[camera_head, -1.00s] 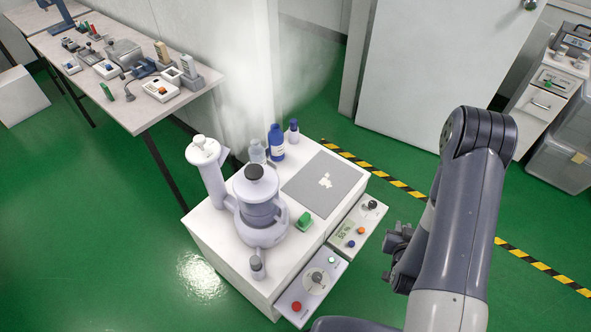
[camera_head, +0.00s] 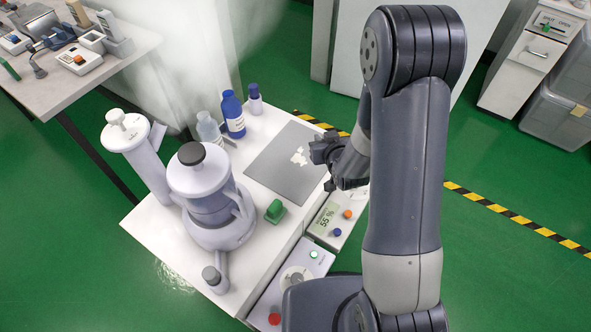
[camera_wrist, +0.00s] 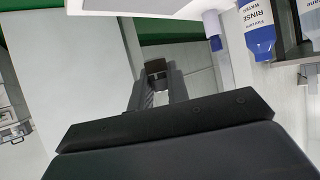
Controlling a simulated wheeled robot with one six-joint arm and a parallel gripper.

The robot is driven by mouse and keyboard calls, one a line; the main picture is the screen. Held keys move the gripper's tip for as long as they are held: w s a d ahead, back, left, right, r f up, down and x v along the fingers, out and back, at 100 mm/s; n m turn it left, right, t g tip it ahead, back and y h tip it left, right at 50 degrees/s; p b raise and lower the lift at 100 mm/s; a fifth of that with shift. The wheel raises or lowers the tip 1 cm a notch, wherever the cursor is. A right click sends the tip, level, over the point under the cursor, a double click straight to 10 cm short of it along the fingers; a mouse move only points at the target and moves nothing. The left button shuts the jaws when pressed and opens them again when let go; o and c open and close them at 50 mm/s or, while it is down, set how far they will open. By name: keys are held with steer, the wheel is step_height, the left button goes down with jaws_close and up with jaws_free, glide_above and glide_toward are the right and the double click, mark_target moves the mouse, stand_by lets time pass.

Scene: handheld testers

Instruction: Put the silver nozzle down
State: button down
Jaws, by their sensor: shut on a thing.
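My gripper (camera_head: 332,163) is at the right edge of the grey mat (camera_head: 270,178) on the white cabinet top, partly hidden by my arm. In the wrist view my gripper's fingers (camera_wrist: 156,82) are nearly together. A small pale, silvery piece (camera_wrist: 160,98) shows between them, which fits the silver nozzle; its shape is mostly hidden.
A white humidifier-like machine (camera_head: 207,190) stands left of the mat, with a green block (camera_head: 275,211) beside it. A blue bottle (camera_head: 233,116), a clear bottle (camera_head: 209,130) and a purple bottle (camera_head: 255,100) stand behind.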

steer(key=shift+n+y, duration=0.5)
steer(key=w+a+f+b, duration=0.1)
steer(key=b, duration=0.3)
steer(key=a+f+b, duration=0.1)
steer(key=b, duration=0.4)
steer(key=shift+w+a+f, duration=0.3)
steer(key=shift+w, duration=0.1)
step_height(320, 180, down, 10)
steer(key=b, duration=0.4)
steer(key=shift+r, duration=0.15)
steer(key=c, duration=1.8)
jaws_free()
steer(key=shift+f+b, duration=0.2)
steer(key=shift+b, duration=0.1)
steer(key=o, duration=0.4)
steer(key=shift+o, duration=0.2)
steer(key=shift+r, duration=0.1)
